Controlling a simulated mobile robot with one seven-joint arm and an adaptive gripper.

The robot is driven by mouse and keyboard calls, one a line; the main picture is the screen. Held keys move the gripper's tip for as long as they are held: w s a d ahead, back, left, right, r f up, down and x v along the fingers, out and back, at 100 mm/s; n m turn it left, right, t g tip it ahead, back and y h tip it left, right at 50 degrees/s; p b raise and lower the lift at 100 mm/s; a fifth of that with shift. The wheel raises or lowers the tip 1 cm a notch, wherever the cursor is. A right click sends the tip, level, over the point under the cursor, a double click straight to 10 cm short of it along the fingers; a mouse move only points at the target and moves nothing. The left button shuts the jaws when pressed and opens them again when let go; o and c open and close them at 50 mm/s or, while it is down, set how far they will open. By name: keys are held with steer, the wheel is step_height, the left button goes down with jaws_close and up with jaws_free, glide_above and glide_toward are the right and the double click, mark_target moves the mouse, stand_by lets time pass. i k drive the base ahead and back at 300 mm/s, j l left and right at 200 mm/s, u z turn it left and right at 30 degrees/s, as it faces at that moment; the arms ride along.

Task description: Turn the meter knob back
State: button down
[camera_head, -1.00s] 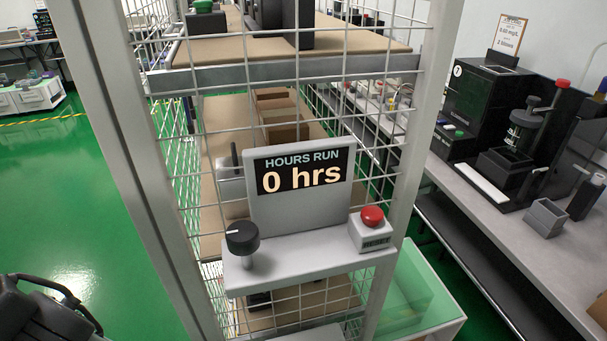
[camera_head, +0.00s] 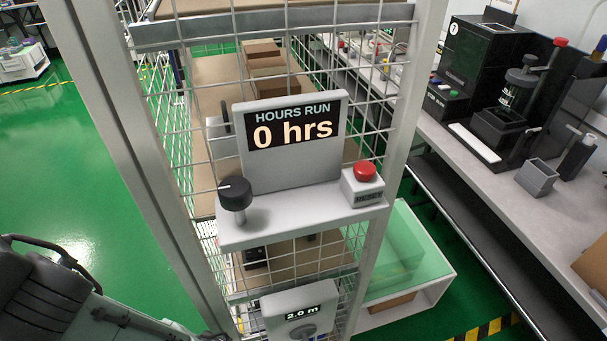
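A grey meter unit is fixed to the wire mesh, with a black display (camera_head: 293,129) reading "HOURS RUN 0 hrs". On the left of its small shelf (camera_head: 300,213) stands a black round knob (camera_head: 235,193) on a grey stem, with a white mark on its top toward the left. On the right of the shelf is a red button (camera_head: 365,171) on a grey box labelled RESET. Lower down, a second grey unit (camera_head: 300,304) reads "2.0 m" and has a round grey part below the display, cut by the picture edge. My gripper is not in view.
Metal posts and wire mesh of a rack stand behind the meter, with boxes (camera_head: 272,70) on its shelves. A long grey bench (camera_head: 515,220) with black instruments runs along the right. Green floor (camera_head: 75,155) is clear on the left.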

mark_target(234, 195)
steer(key=k+l, duration=0.3)
steer(key=k, duration=0.15)
steer(key=k+l, duration=0.35)
steer(key=k+z, duration=0.05)
